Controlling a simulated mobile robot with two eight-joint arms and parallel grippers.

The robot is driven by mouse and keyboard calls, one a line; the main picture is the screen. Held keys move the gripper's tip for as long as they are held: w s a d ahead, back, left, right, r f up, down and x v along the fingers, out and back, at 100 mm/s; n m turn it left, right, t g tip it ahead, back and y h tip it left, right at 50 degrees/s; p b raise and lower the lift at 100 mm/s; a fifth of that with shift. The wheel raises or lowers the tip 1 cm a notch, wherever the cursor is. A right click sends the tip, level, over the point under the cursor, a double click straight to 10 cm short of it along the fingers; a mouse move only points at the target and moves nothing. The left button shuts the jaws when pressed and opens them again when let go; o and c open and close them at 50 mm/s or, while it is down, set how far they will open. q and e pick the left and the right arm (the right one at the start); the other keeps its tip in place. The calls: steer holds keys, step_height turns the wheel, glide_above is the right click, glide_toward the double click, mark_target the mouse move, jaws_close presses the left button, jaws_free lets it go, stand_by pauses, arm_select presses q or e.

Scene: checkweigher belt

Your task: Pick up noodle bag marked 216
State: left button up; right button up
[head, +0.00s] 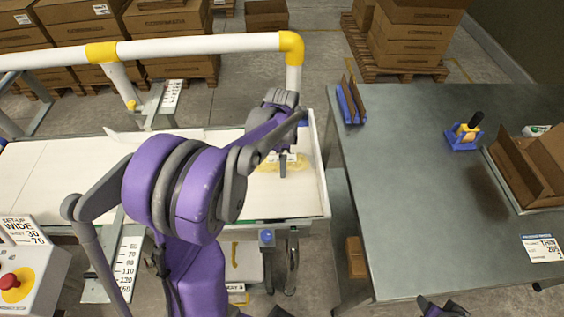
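A yellowish noodle bag (268,167) lies near the right end of the white belt. A small white label shows on it, but I cannot read its number. My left gripper (284,165) is over the bag, with a grey finger pointing down at it. The gripper and wrist hide part of the bag. I cannot tell whether the fingers are apart or closed, or whether they touch the bag. My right gripper (440,309) shows only partly at the bottom edge, in front of the grey table, and its fingers are unclear.
The belt (50,174) has a white pipe rail (200,45) with yellow joints behind it. The grey table (420,190) at right carries a blue stand (350,102), a yellow-and-blue tool (465,132) and an open carton (530,165). A control box (25,280) stands lower left.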

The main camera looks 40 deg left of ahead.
arm_select(q)
steer(key=shift+f, duration=0.3)
jaws_close()
stand_by(0.3)
steer(key=shift+r, duration=0.15)
